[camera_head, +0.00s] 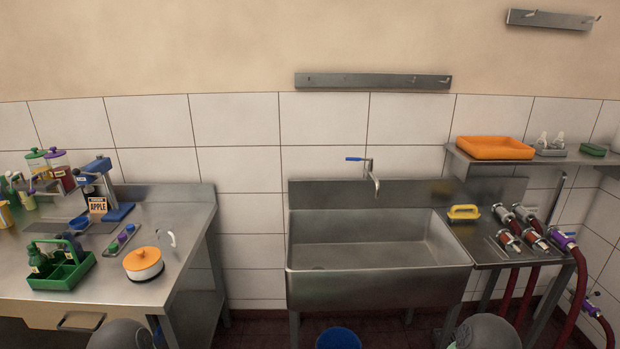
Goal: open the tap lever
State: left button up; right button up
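The tap (372,178) stands at the back of the steel sink (380,250), with its spout over the basin. Its lever (356,159) has a blue grip and points left from the top of the tap. No water stream shows under the spout. Neither gripper is in view. Only rounded grey parts, probably of my own arms, show at the bottom edge, well in front of the tap and apart from it.
A yellow-handled brush (463,212) and several hose couplings (508,241) lie on the right drainboard. A steel counter (190,215) with a green bottle carrier (62,268) and an orange-lidded pot (143,262) stands left. A blue bucket (338,339) is below the empty-looking basin.

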aim_at(356, 159)
jog(key=i+j+z, duration=0.25)
jog(key=i, duration=0.3)
jog(key=i+j+z, duration=0.3)
jog(key=i+j, duration=0.15)
jog(key=i, duration=0.1)
